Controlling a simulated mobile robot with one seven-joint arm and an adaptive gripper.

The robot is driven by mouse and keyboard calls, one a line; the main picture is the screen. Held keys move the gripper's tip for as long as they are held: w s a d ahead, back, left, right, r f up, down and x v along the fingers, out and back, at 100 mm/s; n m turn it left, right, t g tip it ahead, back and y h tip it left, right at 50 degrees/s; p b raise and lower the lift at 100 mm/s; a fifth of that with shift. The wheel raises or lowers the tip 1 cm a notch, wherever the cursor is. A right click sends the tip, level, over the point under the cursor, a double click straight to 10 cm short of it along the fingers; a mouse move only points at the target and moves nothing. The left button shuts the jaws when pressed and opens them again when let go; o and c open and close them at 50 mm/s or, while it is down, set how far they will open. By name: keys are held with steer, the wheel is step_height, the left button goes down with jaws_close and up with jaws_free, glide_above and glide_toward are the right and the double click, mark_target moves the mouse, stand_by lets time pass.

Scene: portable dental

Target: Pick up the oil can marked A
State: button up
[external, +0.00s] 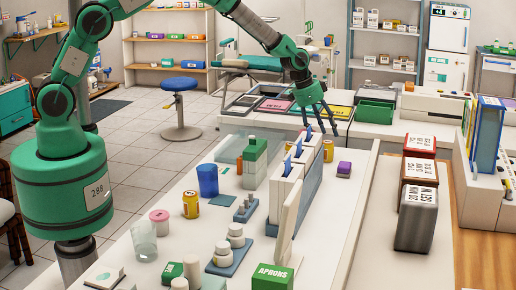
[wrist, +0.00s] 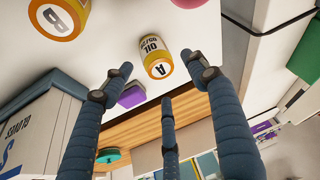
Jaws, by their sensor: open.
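The oil can marked A (wrist: 156,58) is a small yellow-and-white can with an orange rim, in the upper middle of the wrist view. It appears between and beyond the spread fingers of my gripper (wrist: 160,80), which is open and empty. A similar can marked B (wrist: 60,17) is at the upper left, cut by the frame edge. In the external view my gripper (external: 322,120) hangs fingers-down over the far end of the white counter. A yellow can (external: 328,150) stands below it, partly hidden by white holders; its letter cannot be read there.
A purple block (wrist: 132,95) lies near can A; it also shows in the external view (external: 344,168). White upright holders (external: 287,188) with blue tops stand close by on the left. Another yellow can (external: 191,204) and a blue cup (external: 207,180) stand further left.

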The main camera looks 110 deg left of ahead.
mark_target(327, 142)
stand_by(0.3)
steer(key=shift+b+x, duration=0.65)
steer(key=shift+x, duration=2)
steer(key=shift+s, duration=0.1)
steer(key=c, duration=1.2)
steer(key=shift+c, duration=0.2)
steer(key=shift+r+p, duration=1)
steer(key=shift+r, duration=4)
